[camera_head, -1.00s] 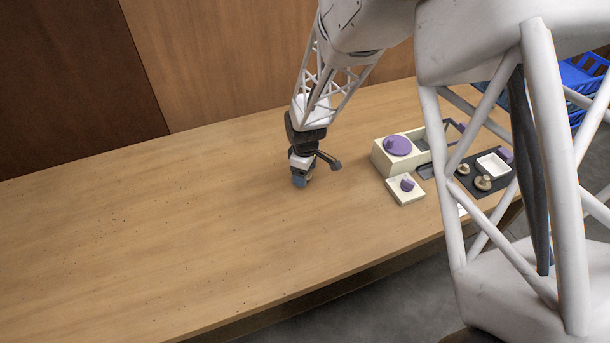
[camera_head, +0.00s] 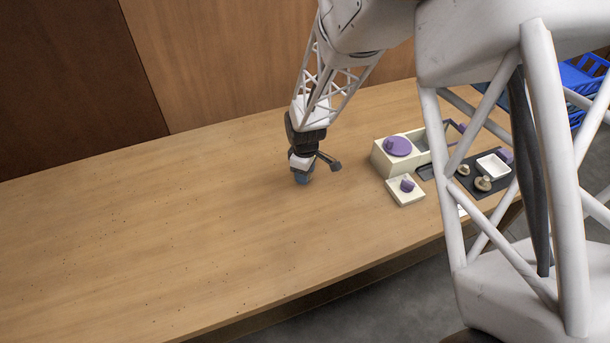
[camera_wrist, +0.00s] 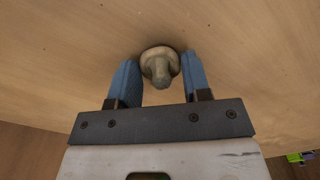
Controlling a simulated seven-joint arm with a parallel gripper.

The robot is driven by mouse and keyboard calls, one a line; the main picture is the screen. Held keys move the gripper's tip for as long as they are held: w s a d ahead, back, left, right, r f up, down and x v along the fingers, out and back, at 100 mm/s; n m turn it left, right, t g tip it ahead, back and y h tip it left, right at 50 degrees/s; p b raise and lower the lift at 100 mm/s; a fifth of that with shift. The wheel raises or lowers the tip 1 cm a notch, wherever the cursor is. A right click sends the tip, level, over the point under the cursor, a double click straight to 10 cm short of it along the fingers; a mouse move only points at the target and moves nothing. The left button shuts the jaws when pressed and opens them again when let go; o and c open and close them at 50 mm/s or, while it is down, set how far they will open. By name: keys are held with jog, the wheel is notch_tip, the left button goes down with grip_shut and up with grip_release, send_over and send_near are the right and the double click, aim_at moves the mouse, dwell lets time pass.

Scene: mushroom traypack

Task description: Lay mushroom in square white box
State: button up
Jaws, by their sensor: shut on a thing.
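My gripper (camera_head: 303,178) is over the middle of the wooden table. In the wrist view, its blue fingers (camera_wrist: 160,68) are shut on a tan mushroom (camera_wrist: 160,66), with the stalk toward the camera and the cap beyond. The held mushroom cannot be made out in the head view, and its clearance from the table is unclear. A square white box (camera_head: 493,165) stands on a dark tray (camera_head: 484,157) at the right, well away from my gripper. Two more mushrooms lie on the tray, a small one (camera_head: 463,169) and a larger one (camera_head: 483,183).
A cream box with a round purple top (camera_head: 398,146) and a small cream block with a purple piece (camera_head: 407,186) stand between my gripper and the tray. A blue crate (camera_head: 580,75) is at the far right. The table's left side is clear. My arm hides part of the right.

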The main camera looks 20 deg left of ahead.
jog(key=shift+r, duration=0.15)
jog(key=shift+r, duration=1.4)
jog(key=shift+s+d+r, duration=0.15)
jog(key=shift+s+r, duration=0.05)
jog(key=shift+r, duration=0.05)
jog(key=s+d, duration=0.3)
jog(key=s, duration=0.1)
jog(key=s+d+r, duration=0.1)
jog(key=s+d, duration=0.2)
jog(key=s, duration=0.1)
jog(key=s+d, duration=0.3)
jog(key=s, duration=0.1)
jog(key=shift+s+d+r, duration=0.1)
jog(key=shift+d+r, duration=0.1)
jog(key=shift+d, duration=0.05)
